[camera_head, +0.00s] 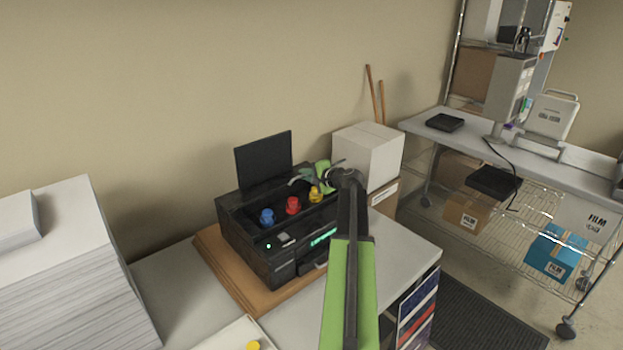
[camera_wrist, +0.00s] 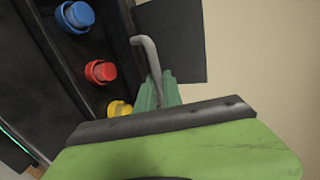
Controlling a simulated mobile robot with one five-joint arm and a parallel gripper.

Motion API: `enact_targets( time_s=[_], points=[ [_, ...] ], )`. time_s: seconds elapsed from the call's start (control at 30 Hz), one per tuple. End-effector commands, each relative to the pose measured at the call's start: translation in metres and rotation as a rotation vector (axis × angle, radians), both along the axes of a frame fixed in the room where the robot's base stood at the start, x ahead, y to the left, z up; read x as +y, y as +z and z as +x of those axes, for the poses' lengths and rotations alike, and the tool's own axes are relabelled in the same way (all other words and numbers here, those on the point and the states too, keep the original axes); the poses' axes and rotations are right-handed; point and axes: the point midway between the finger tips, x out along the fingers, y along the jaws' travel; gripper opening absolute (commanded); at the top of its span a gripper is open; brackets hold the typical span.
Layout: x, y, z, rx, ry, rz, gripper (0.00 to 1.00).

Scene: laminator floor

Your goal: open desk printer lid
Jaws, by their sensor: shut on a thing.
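The black desk printer (camera_head: 283,262) sits on a brown wooden board on the desk. Its black lid (camera_head: 263,160) stands raised at the back, so the inside is uncovered. Blue (camera_head: 267,216), red (camera_head: 293,205) and yellow (camera_head: 316,193) caps show in the opening. My gripper (camera_head: 306,180) is over the printer's right rear end, by the lid's lower right edge. In the wrist view the lid (camera_wrist: 178,35) is behind the grey hooked fingertip (camera_wrist: 150,55), and the caps are at left. The gripper is shut on the lid's edge; the exact contact is partly hidden.
A white box (camera_head: 368,155) stands close right of the printer, behind my arm. A tall paper stack (camera_head: 75,265) is at left, with bare desk (camera_head: 180,295) between. A white tray (camera_head: 232,336) lies in front. A wire shelf cart (camera_head: 545,200) stands at far right.

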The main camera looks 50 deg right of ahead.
Motion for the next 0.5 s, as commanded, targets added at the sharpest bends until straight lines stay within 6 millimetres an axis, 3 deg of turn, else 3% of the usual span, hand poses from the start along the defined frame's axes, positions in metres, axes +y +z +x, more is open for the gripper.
enact_targets(
  time_s=[0.03,0.1,0.5],
  points=[
    [-0.002,0.016,0.009,-0.002,0.002,-0.001,0.0],
    [-0.004,0.026,0.019,-0.002,0.001,-0.001,0.0],
    [-0.016,0.065,0.088,-0.002,-0.001,-0.002,0.0]
  ],
)
